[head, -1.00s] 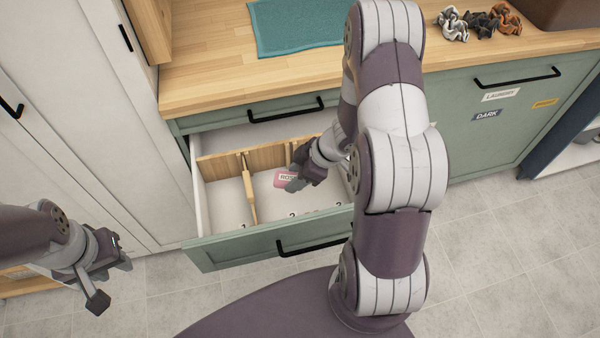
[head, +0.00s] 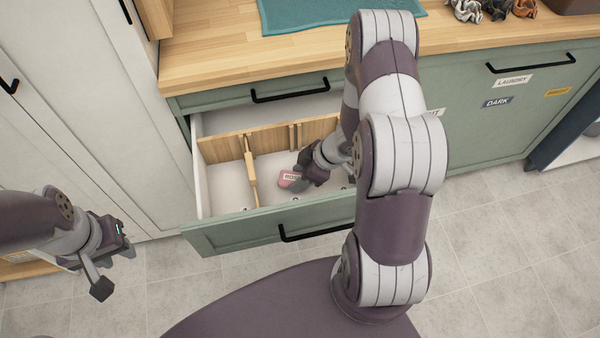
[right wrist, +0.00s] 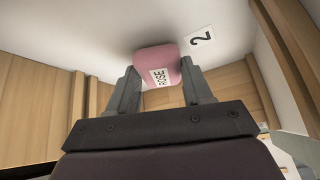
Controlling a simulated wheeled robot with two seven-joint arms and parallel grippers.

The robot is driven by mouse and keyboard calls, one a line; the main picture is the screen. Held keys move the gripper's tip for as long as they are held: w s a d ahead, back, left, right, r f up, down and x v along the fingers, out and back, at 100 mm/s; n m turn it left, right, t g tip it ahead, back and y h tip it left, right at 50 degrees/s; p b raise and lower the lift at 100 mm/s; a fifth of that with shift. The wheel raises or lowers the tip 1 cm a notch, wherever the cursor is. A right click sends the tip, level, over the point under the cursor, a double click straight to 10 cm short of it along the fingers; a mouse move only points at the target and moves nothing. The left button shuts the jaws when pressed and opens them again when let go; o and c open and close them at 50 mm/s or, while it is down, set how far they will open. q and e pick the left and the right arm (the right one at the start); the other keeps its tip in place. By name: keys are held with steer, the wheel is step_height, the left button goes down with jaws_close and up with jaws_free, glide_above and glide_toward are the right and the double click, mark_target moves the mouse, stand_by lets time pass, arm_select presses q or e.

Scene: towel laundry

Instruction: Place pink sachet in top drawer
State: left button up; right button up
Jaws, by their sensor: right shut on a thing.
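The pink sachet (head: 289,179), with a white "ROSE" label, is inside the open drawer (head: 205,182). It also shows in the right wrist view (right wrist: 148,61). My right gripper (head: 303,178) is shut on the sachet, with a finger (right wrist: 126,92) on each side of it. The sachet is close to the drawer's pale floor, beside a "2" label (right wrist: 200,37); I cannot tell whether it touches the floor. My left gripper (head: 117,266) is empty, apart from the drawer, with its fingers spread.
A wooden divider (head: 250,171) stands left of the sachet. A shut drawer front with a black handle (head: 290,91) is above the open drawer. The wooden counter (head: 215,55) holds a teal towel (head: 305,14) and several scrunchies (head: 497,8). My right arm hides the drawer's right end.

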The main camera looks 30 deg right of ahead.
steer(key=o, duration=1)
steer(key=shift+f, duration=0.1)
steer(key=a+p+v, duration=0.1)
steer(key=p+v, duration=0.5)
steer(key=v, duration=0.7)
steer(key=w+r+m+t+h, duration=0.1)
steer(key=w+r+m+h, duration=0.4)
steer(key=r+h, duration=0.15)
steer(key=s+a+r+m+g, duration=0.1)
steer(key=s+a+r+m, duration=0.1)
steer(key=s+a, duration=0.1)
steer(key=s+a+r+m+g, duration=0.1)
steer(key=s+a+r, duration=0.1)
steer(key=s+a, duration=0.1)
steer(key=s+a+r+m+g+y, duration=0.1)
steer(key=s+a+r+m, duration=0.1)
steer(key=s+a, duration=0.1)
steer(key=shift+s+a+r+m, duration=0.15)
steer(key=shift+s+m, duration=0.15)
steer(key=shift+s, duration=0.45)
